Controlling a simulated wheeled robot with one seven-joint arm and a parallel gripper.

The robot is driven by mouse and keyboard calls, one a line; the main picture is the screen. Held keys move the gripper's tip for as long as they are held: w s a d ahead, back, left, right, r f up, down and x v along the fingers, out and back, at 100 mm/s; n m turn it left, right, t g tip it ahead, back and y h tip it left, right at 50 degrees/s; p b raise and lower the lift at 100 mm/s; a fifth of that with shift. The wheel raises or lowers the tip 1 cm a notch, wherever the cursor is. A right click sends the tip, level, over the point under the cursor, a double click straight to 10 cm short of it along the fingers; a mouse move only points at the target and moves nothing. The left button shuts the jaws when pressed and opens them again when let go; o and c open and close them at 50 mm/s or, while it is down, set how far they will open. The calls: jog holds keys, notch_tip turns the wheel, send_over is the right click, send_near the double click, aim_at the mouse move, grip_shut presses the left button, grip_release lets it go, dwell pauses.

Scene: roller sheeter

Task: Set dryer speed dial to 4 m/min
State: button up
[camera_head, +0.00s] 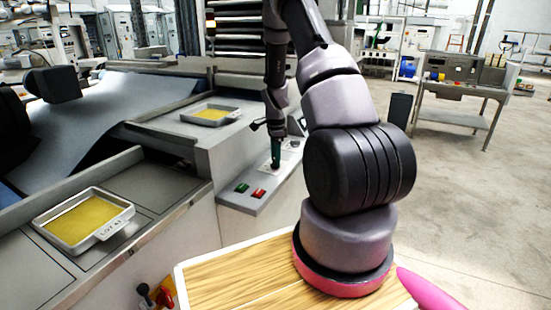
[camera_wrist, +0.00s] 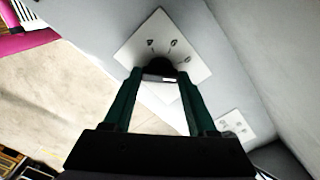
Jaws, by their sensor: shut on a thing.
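The dial (camera_wrist: 157,66) is a dark round knob on a white plate (camera_wrist: 187,50) with printed marks around it. A pale strip shows on the knob's near side; I cannot tell which mark it points to. My gripper (camera_wrist: 160,77) has its two green fingers on either side of the knob and is shut on it. In the head view, my gripper (camera_head: 276,160) points down at the grey control panel (camera_head: 245,205), beside the white plate (camera_head: 264,168). The knob itself is hidden there by my gripper.
Green (camera_head: 242,188) and red (camera_head: 258,193) buttons sit left of the plate. A second marked plate (camera_wrist: 235,125) is near the dial. A labelled tray (camera_head: 113,228) and another tray (camera_head: 232,114) rest on the machine. Open floor lies right.

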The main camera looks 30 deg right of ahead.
jog(key=n, duration=0.6)
jog(key=shift+n, duration=0.3)
jog(key=n, duration=0.5)
jog(key=shift+w, duration=0.1)
jog(key=n, duration=0.5)
jog(key=shift+n, duration=0.4)
jog(key=n, duration=0.5)
jog(key=shift+n, duration=0.3)
jog(key=o, duration=1.4)
jog(key=shift+c, duration=0.2)
jog(key=shift+r, duration=0.1)
notch_tip(320, 180, up, 11)
jog(key=shift+f, duration=0.2)
